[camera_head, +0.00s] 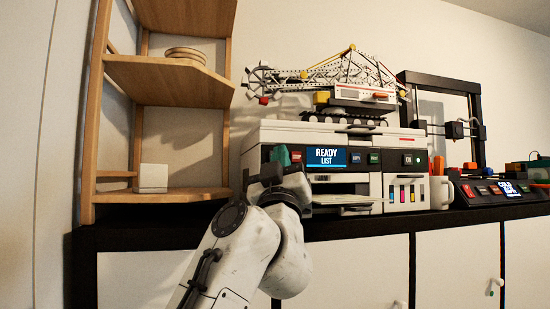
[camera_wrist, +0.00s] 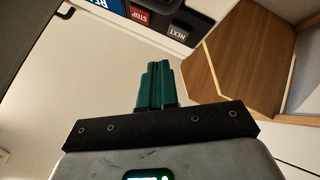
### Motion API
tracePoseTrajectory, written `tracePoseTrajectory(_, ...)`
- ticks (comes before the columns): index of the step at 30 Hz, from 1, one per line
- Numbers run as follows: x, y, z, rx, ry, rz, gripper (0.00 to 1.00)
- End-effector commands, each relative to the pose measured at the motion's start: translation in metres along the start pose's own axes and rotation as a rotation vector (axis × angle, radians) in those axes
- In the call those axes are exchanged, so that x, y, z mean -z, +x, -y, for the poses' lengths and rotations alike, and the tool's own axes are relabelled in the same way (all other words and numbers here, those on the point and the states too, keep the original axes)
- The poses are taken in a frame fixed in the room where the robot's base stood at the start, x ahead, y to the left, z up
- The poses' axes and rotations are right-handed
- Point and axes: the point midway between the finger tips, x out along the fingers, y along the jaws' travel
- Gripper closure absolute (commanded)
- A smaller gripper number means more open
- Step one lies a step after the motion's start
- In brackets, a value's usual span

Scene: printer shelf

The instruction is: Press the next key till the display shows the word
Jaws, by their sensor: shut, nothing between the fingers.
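The white printer (camera_head: 400,141) has a dark front panel with a blue display (camera_head: 326,157) reading "READY LIST". A corner of the display (camera_wrist: 100,5) also shows in the wrist view, its text cut off. The NEXT key (camera_wrist: 177,31) is black with white letters, beside the red STOP key (camera_wrist: 140,14). In the head view STOP (camera_head: 297,156) shows, but NEXT is hidden behind my gripper (camera_head: 282,156). My gripper's green fingers (camera_wrist: 157,66) are shut and empty. Their tips appear just short of NEXT in the wrist view; contact cannot be told.
More panel keys (camera_head: 365,157) sit right of the display. A wooden shelf (camera_head: 170,80) stands close on the left. A model excavator (camera_head: 350,85) is on the printer. A white mug (camera_head: 441,190) and a second device with a lit display (camera_head: 507,188) stand at right.

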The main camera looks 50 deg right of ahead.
Motion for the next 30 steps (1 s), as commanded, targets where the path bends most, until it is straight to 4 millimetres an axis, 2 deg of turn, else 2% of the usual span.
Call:
tracePoseTrajectory(11,0.015,-0.021,-0.015,0.0,0.0,0.0,1.0)
tracePoseTrajectory(30,0.016,-0.022,-0.016,0.0,0.0,0.001,1.0)
